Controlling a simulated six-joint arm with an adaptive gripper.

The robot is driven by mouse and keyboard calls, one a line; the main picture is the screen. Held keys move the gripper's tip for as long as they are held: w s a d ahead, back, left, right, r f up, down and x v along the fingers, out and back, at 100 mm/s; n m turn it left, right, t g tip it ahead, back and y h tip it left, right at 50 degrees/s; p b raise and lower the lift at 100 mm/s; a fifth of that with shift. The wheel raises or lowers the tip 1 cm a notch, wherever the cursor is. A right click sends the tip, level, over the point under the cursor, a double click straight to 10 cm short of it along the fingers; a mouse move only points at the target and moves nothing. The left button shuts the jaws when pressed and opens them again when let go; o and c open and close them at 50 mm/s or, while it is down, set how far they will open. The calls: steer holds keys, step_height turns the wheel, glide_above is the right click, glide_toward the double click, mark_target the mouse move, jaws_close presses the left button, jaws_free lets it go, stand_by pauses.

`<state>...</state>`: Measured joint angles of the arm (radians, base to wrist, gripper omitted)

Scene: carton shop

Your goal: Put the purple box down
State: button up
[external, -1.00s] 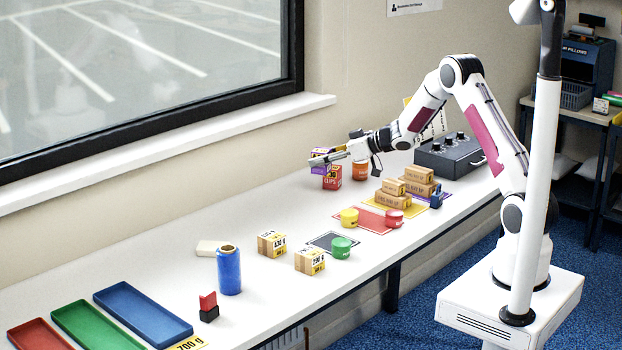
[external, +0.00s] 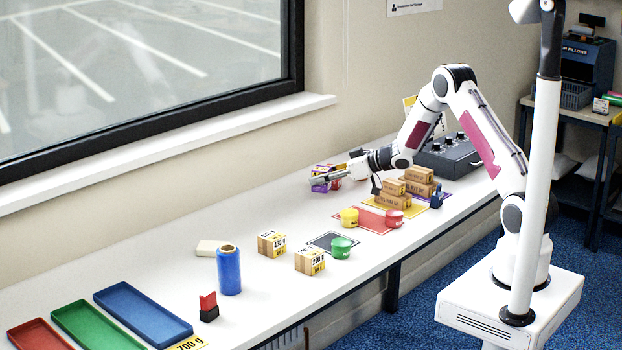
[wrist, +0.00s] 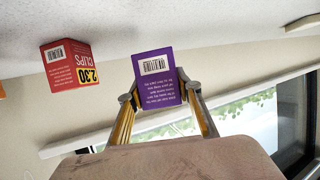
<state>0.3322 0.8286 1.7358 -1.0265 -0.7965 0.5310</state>
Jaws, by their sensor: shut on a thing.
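My gripper (external: 322,181) is low over the far part of the white table, shut on the purple box (external: 320,189). In the wrist view the purple box (wrist: 157,80) sits between my two fingertips (wrist: 160,92), with white print and a barcode facing the camera. In the external view my gripper covers the middle of the box. The box is close to the table top; I cannot tell whether its base touches it.
A red clips box (wrist: 70,66) stands beside the purple box, apart from it; my gripper partly hides it in the external view.

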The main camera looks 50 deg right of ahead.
mark_target(330, 187)
steer(key=shift+f, duration=0.25)
steer(key=shift+f, duration=1.9)
steer(key=shift+f, duration=0.15)
steer(key=o, duration=1.1)
steer(key=shift+r, duration=0.2)
steer(key=shift+v, duration=6)
